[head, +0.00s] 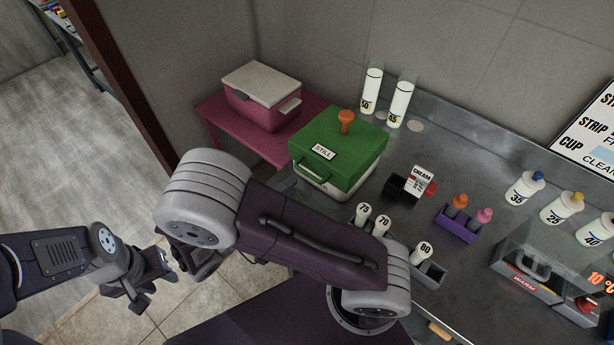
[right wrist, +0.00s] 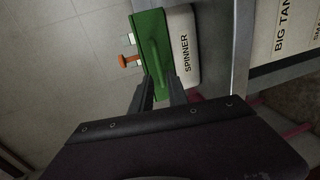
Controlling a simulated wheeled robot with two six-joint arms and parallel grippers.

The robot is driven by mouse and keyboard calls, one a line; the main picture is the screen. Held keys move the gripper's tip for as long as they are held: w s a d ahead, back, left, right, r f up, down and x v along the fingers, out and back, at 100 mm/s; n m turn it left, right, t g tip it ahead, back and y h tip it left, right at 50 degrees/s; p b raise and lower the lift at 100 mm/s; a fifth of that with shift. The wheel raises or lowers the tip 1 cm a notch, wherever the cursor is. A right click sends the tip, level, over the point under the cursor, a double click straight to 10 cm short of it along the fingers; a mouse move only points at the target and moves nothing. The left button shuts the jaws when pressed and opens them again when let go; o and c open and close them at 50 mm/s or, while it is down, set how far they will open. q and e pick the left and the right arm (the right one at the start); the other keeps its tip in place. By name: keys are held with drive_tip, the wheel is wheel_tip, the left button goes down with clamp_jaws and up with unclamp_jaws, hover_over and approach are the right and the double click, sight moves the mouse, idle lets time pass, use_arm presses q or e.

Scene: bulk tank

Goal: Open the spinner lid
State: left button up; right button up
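The spinner is a white box with a green lid (head: 345,140) and an orange knob (head: 346,117), on the left end of the counter. The lid looks shut. A handle (head: 312,171) is on its front side, with no gripper on it. In the right wrist view the lid (right wrist: 149,32) is seen above the white body marked SPINNER (right wrist: 188,45). My left gripper (head: 150,285) looks open and empty, low at the left, away from the spinner.
A pink cooler (head: 262,98) stands on a pink table behind the spinner. Two white cylinders (head: 371,92) stand by the wall. My right arm crosses before the spinner.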

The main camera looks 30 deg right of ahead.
sight(307, 173)
drive_tip(key=x, duration=0.7)
drive_tip(key=shift+d+p, duration=0.4)
clamp_jaws()
idle(0.8)
